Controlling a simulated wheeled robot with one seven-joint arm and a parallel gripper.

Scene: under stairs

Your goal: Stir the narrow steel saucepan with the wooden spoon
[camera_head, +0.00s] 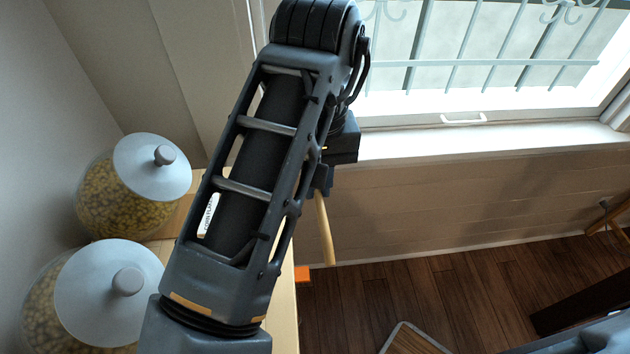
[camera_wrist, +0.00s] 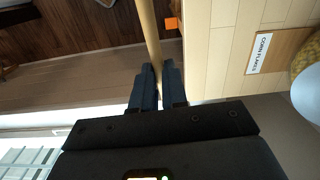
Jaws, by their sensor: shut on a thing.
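My gripper (camera_head: 321,182) is shut on a pale wooden stick, which I take to be the handle of the wooden spoon (camera_head: 325,232). In the head view the handle hangs down below the jaws, close to the right edge of the pale wooden top. In the wrist view the handle (camera_wrist: 149,30) runs from between the two dark fingers (camera_wrist: 157,82) up out of the picture. The spoon's head cannot be made out. The narrow steel saucepan is in neither view.
Two glass jars with white lids, (camera_head: 152,165) and (camera_head: 108,295), stand left of my arm. An orange piece (camera_head: 303,274) sits by the edge of the wooden top (camera_wrist: 228,50). A "CORN FLAKES" label (camera_wrist: 259,53) shows in the wrist view. A barred window (camera_head: 490,60) is behind; dark floor lies right.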

